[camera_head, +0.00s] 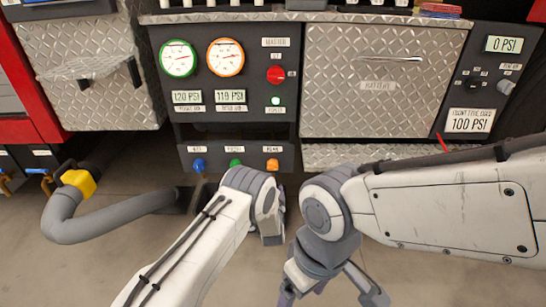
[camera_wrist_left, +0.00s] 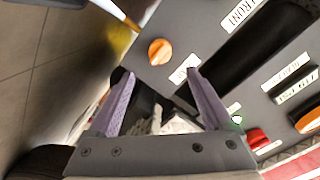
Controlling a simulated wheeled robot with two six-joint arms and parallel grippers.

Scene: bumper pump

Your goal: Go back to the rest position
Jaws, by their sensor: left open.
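My left arm comes up from the bottom in the head view, its wrist in front of the lower control panel, and its fingers are hidden there. In the left wrist view my left gripper (camera_wrist_left: 158,88) has its two purple fingers spread apart with nothing held between them. An orange knob (camera_wrist_left: 160,52) on the dark panel lies just beyond the fingertips, apart from them. My right arm enters from the right in the head view. My right gripper (camera_head: 330,287) points downward at the bottom edge, partly cut off, so its opening is unclear.
The control panel (camera_head: 290,90) has two round gauges, a red button (camera_head: 275,74), and blue, green and orange knobs (camera_head: 272,164) below. A grey hose (camera_head: 110,228) with a yellow handle (camera_head: 78,182) is at left. Diamond-plate doors (camera_head: 372,115) stand behind; open floor lies in front.

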